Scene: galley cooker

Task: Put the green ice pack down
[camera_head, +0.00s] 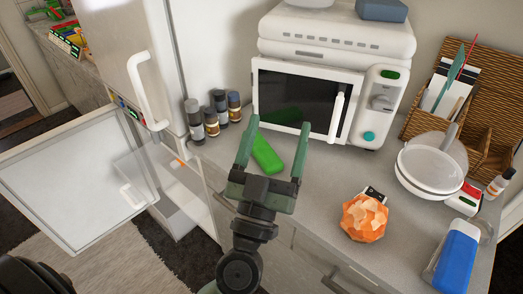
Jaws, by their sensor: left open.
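The green ice pack (267,154) lies on the grey counter (335,185) in front of the microwave. My left gripper (279,125) is open, its two fingers pointing toward the microwave. The ice pack shows between the fingers, close to the left finger and clear of the right one. I cannot tell whether the left finger touches it. My right gripper is not in view.
The microwave (300,97) stands behind, with several small jars (212,123) to its left. An orange faceted object (364,218), white bowls (430,168) and a blue-and-white container (454,262) stand at right. An open door (75,185) juts out at left.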

